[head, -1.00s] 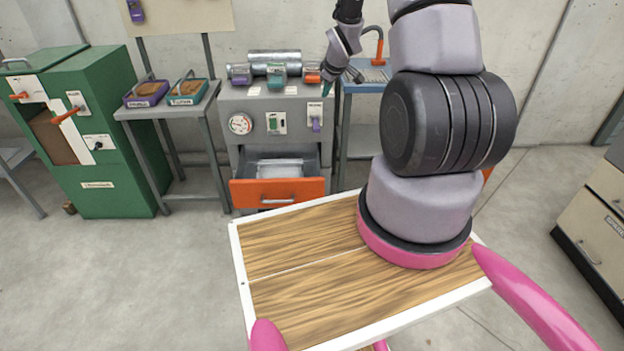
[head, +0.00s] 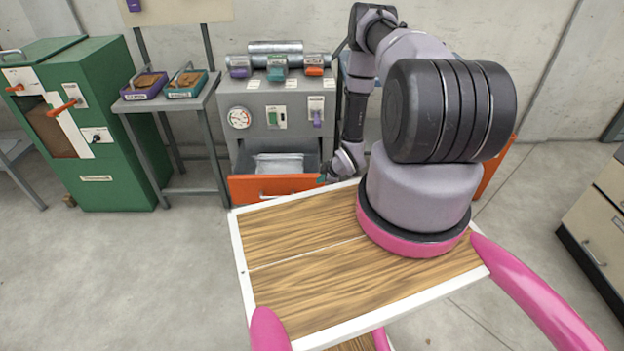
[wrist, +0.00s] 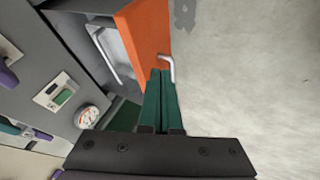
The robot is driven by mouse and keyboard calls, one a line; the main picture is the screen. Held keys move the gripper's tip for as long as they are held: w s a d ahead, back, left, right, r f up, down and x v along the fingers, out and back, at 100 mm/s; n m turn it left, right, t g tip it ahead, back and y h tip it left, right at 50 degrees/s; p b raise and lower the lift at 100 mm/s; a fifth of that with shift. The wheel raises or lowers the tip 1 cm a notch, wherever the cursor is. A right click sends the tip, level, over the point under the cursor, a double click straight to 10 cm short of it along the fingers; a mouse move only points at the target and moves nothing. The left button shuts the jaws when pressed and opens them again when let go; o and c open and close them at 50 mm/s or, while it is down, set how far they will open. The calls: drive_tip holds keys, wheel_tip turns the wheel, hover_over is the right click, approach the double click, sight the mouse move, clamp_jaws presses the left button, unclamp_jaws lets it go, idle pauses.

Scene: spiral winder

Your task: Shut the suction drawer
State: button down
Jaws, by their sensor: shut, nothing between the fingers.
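The suction drawer (head: 252,188) has an orange front and stands open at the bottom of the grey machine. A metal tray or bin (head: 279,163) shows inside it. In the wrist view the drawer's orange front (wrist: 146,36) and its metal handle (wrist: 168,68) lie just beyond my fingertips. My gripper (wrist: 161,72) has green fingers, closed together and empty. In the head view my gripper (head: 323,178) is at the right end of the drawer front. I cannot tell whether it touches the front.
The grey machine (head: 262,142) carries a gauge, switches and metal cylinders. To its left are a small table with two trays (head: 185,84) and a green cabinet (head: 108,140). My wooden-topped base stands close in front of the drawer. The floor at left is clear.

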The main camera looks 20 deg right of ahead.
sight(312, 180)
drive_tip(key=w+f, duration=0.4)
drive_tip(key=w, duration=0.1)
drive_tip(key=w+a+f, duration=0.1)
drive_tip(key=w+f, duration=0.1)
drive_tip(key=shift+w+f, duration=0.25)
drive_tip(key=shift+f, duration=0.05)
drive_tip(key=shift+w+d, duration=0.2)
drive_tip(key=shift+w, duration=0.35)
